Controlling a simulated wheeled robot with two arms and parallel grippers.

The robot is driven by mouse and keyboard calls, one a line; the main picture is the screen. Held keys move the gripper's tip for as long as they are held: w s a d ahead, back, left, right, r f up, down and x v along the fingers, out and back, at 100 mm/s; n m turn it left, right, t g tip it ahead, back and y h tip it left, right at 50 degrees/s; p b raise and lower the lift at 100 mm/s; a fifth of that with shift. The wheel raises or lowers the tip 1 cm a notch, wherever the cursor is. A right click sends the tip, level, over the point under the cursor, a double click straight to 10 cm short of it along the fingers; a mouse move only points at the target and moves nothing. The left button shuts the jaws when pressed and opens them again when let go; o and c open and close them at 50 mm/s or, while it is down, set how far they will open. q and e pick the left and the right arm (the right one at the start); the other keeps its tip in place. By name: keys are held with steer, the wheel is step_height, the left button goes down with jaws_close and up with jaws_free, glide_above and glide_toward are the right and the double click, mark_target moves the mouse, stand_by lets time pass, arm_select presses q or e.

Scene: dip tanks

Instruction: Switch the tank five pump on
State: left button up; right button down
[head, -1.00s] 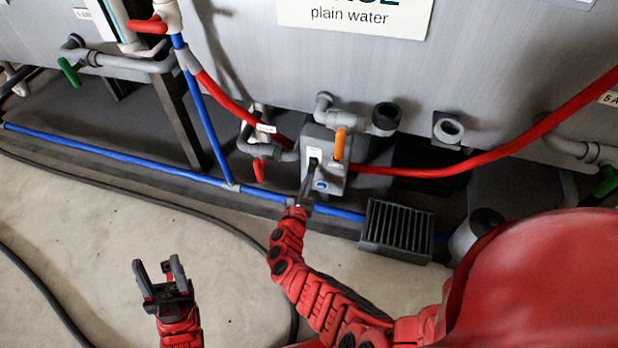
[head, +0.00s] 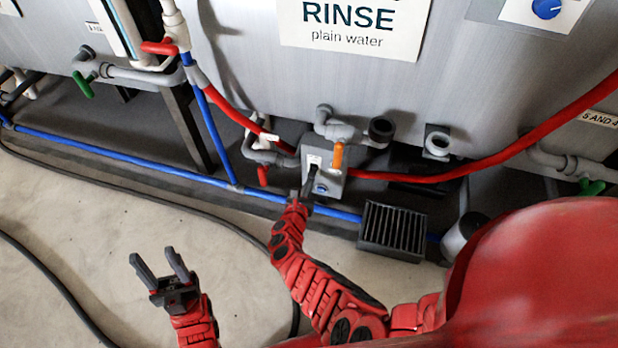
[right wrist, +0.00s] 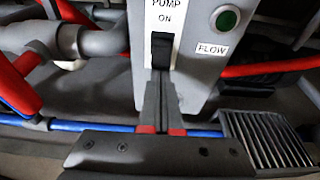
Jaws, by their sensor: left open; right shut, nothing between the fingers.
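In the right wrist view, the box's white plate (right wrist: 165,18) reads PUMP ON, above a black switch (right wrist: 162,50). A green lamp (right wrist: 227,19) sits beside it, above a FLOW label. My right gripper (right wrist: 161,85) is shut and empty, its tips at the lower end of the switch; I cannot tell whether they touch. It also shows in the head view (head: 308,184). My left gripper (head: 155,263) is open and empty over the floor.
A black grille box (head: 393,231) stands right of the pump box. A blue pipe (head: 130,163) runs low along the tanks, and a red hose (head: 480,163) leads right. A red valve handle (head: 262,176) is left of the box. The floor in front is clear except for a black cable.

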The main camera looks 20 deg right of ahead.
mark_target(311, 175)
step_height(311, 175, up, 2)
steer(key=g+p, duration=0.1)
steer(key=p, duration=0.1)
steer(key=g+y+p, duration=0.1)
steer(key=p, duration=0.2)
steer(key=shift+s+r+p, duration=0.1)
steer(key=shift+r+p, duration=0.15)
steer(key=shift+p, duration=0.05)
steer(key=shift+a+r+y+p, duration=0.1)
steer(key=shift+r+y+p, duration=0.25)
steer(key=shift+p, duration=0.5)
